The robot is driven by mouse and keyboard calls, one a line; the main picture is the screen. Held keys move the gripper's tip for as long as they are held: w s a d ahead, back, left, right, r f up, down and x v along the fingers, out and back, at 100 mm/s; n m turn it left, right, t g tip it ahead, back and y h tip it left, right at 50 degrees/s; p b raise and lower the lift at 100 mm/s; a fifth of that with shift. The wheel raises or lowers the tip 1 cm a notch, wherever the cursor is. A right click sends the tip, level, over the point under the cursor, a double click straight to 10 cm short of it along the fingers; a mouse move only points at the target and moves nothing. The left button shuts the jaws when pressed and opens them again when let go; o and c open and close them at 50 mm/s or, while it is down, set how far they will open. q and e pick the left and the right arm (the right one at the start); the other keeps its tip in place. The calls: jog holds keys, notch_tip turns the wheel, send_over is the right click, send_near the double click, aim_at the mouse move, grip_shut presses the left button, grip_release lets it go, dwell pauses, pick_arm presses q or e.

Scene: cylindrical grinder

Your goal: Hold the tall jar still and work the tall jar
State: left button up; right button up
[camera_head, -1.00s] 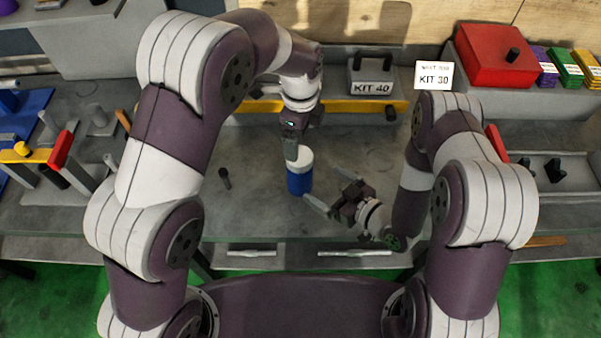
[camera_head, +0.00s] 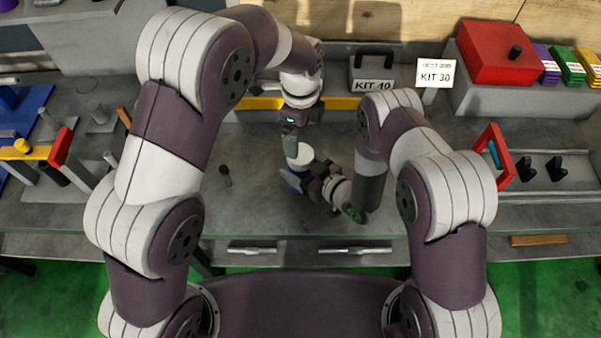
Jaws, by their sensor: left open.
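The tall jar (camera_head: 302,158) stands upright on the grey bench, with a white lid and a blue body. My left gripper (camera_head: 291,155) points down over the lid from behind; its jaws are open, and whether they touch the lid is hard to tell. My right gripper (camera_head: 296,178) is low beside the jar's blue body, reaching in from the right. It covers much of the body, and whether its fingers are closed on the jar is hidden.
A small dark peg (camera_head: 225,171) stands left of the jar. A red frame (camera_head: 491,155) is at the right, and a blue fixture (camera_head: 30,122) at the left. The front bench area is mostly clear.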

aim_at(300, 153)
jog(key=c, duration=0.5)
pick_arm(q)
jog(key=shift+m, duration=0.5)
pick_arm(e)
grip_shut()
pick_arm(q)
jog(key=m, duration=0.3)
jog(key=shift+f+m, duration=0.3)
notch_tip(300, 153, down, 7)
jog(key=shift+f, duration=0.2)
jog(key=shift+c, duration=0.3)
